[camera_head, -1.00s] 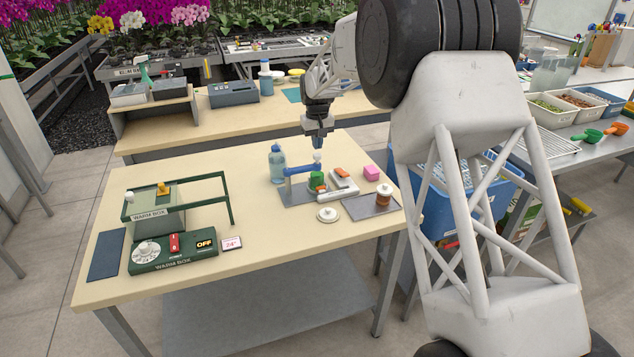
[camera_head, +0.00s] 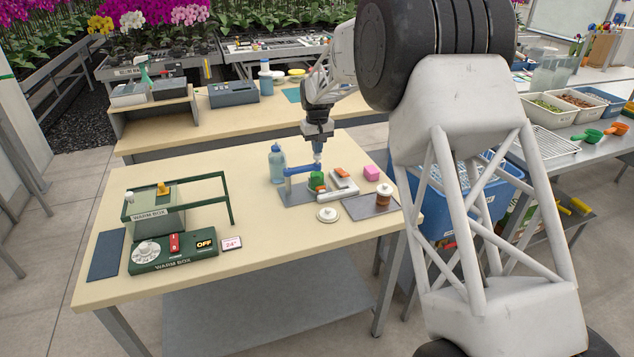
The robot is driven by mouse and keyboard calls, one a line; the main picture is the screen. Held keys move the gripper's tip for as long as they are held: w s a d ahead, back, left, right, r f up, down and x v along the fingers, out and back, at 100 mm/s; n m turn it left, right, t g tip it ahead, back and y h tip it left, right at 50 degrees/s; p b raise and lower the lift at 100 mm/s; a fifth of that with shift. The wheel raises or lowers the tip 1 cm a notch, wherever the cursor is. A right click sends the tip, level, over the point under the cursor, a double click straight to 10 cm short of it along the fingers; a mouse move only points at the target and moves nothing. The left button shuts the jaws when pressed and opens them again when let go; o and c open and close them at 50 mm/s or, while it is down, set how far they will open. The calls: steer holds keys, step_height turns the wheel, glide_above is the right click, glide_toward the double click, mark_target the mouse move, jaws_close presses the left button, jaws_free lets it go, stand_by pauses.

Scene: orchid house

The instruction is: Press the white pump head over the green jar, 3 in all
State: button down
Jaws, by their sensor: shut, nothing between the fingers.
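The green jar (camera_head: 316,181) stands on a grey plate on the table. A blue arm (camera_head: 299,170) on a stand reaches over the jar. The white pump head is above the jar at the end of this blue arm, largely hidden by my fingertips. My gripper (camera_head: 317,155) points straight down over it, shut and empty. Its tips are at or just above the pump head; at this size I cannot tell whether they touch or whether the head is pressed down.
A light blue bottle (camera_head: 277,163) stands left of the blue arm. A white lid (camera_head: 327,214) lies in front. The green-railed warm box (camera_head: 153,219) is at left.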

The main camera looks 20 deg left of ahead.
steer(key=shift+f, duration=1)
steer(key=shift+r, duration=1.85)
steer(key=shift+r, duration=0.15)
step_height(320, 180, up, 6)
steer(key=shift+f, duration=0.15)
stand_by(0.4)
stand_by(0.5)
